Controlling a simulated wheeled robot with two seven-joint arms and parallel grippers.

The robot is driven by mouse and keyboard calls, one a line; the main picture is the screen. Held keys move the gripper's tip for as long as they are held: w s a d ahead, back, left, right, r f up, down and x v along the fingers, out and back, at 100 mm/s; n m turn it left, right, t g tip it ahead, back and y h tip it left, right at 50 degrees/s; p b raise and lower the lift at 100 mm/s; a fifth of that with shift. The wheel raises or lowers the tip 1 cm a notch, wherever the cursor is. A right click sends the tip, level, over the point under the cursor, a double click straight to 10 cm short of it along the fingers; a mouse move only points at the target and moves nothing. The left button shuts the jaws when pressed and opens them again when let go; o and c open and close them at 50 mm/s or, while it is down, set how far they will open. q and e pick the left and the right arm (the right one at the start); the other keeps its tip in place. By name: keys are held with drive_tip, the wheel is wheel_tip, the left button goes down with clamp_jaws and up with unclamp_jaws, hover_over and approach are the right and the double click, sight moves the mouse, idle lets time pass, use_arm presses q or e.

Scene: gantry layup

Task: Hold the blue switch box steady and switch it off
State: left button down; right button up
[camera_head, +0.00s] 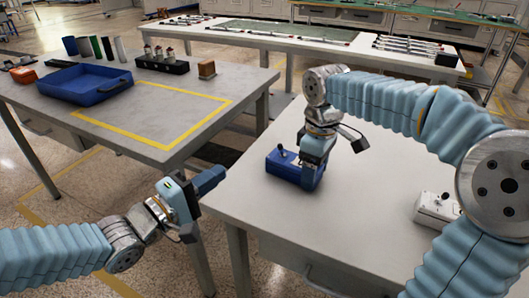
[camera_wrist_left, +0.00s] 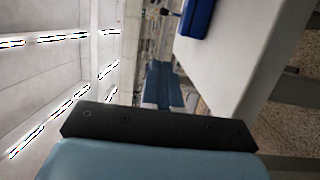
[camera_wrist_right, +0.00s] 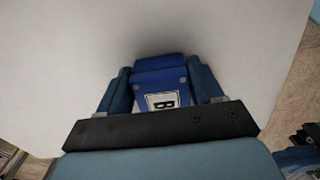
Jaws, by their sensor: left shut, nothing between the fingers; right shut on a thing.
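The blue switch box (camera_head: 285,168) sits on the near grey table, with a small dark lever with a rounded tip (camera_head: 281,151) on its top left part. My right gripper (camera_head: 309,180) points down over the box's right part and is shut on it. In the right wrist view the box (camera_wrist_right: 161,75) shows between the two fingers, with a white label marked "B". My left gripper (camera_head: 208,180) is shut and empty, off the table's left edge, to the left of the box. The left wrist view shows its closed fingers (camera_wrist_left: 162,85) and part of the box (camera_wrist_left: 196,18).
The near table (camera_head: 255,205) is mostly bare around the box. A white switch box (camera_head: 436,210) stands on its right side, by my right arm. Another table (camera_head: 150,143) at the left holds a blue tray (camera_head: 62,88), cylinders and a black rack (camera_head: 163,65). A gap separates the tables.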

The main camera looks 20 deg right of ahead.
sight(281, 150)
use_arm(q)
drive_tip(key=x, duration=1)
drive_tip(key=shift+s+d, duration=0.3)
drive_tip(key=shift+d, duration=0.25)
drive_tip(key=shift+s+d, duration=0.3)
drive_tip(key=shift+d, duration=0.2)
drive_tip(key=shift+s+d, duration=0.15)
drive_tip(key=shift+d, duration=0.45)
drive_tip(key=shift+d+r+g+y, duration=0.2)
drive_tip(key=shift+r+g+y, duration=0.15)
drive_tip(key=shift+y, duration=0.25)
drive_tip(key=shift+w+d+r+n+g+y, duration=0.3)
drive_tip(key=shift+w+d+r+g+y, duration=0.2)
drive_tip(key=shift+y, duration=0.6)
drive_tip(key=shift+w+d+r+g+y, duration=0.25)
drive_tip(key=shift+y, duration=0.45)
drive_tip(key=shift+r, duration=0.1)
